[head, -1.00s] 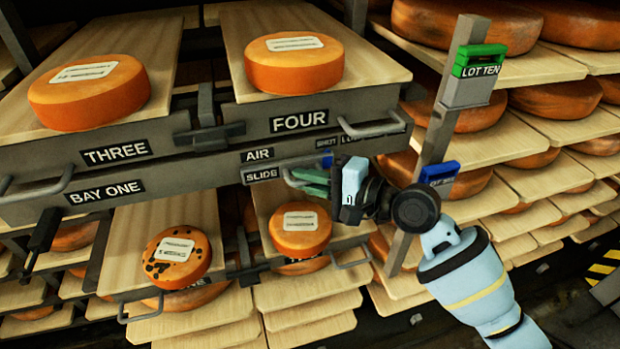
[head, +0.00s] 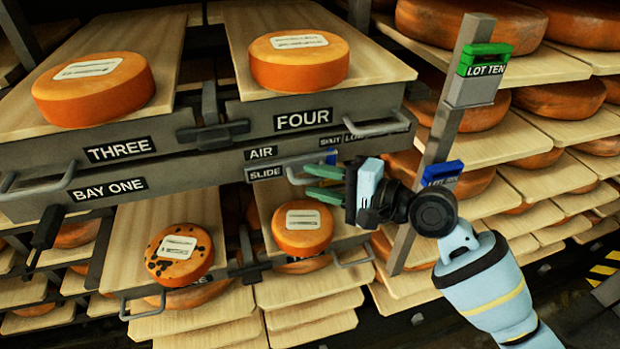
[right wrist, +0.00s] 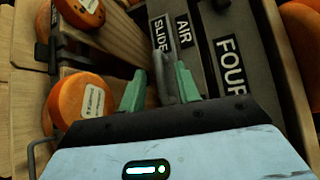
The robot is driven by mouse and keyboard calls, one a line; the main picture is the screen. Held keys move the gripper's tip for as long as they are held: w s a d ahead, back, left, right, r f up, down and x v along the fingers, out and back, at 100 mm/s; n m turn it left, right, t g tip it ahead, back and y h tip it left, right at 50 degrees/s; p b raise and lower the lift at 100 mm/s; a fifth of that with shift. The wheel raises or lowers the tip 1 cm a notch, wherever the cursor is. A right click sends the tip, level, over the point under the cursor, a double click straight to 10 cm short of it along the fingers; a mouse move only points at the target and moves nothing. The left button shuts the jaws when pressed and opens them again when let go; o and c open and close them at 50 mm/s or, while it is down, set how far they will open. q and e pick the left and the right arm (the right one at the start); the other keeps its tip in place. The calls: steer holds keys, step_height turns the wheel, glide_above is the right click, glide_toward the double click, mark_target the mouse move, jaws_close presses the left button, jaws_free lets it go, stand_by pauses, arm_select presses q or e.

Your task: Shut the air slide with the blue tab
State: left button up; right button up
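The air slide is a grey strip on the rack's front, labelled AIR (head: 261,153) and SLIDE (head: 266,173), with a grey bar handle (head: 293,174). The blue tab (head: 331,157) shows at the strip's right, below the SHUT lettering. My right gripper (head: 322,183) has green fingers pointing left at the handle. In the right wrist view the fingers (right wrist: 160,90) are spread, with the grey handle (right wrist: 163,65) between them and not clearly touched. The gripper hides part of the strip's right end. My left gripper is not in view.
Cheese boards THREE (head: 119,150) and FOUR (head: 303,119) lie above, each with a wheel. Drawers with cheese wheels (head: 302,229) hang below. A grey post (head: 440,135) with green and blue lot tags stands close to my right wrist.

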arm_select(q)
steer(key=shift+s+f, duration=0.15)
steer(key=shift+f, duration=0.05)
arm_select(e)
steer(key=shift+v, duration=2.75)
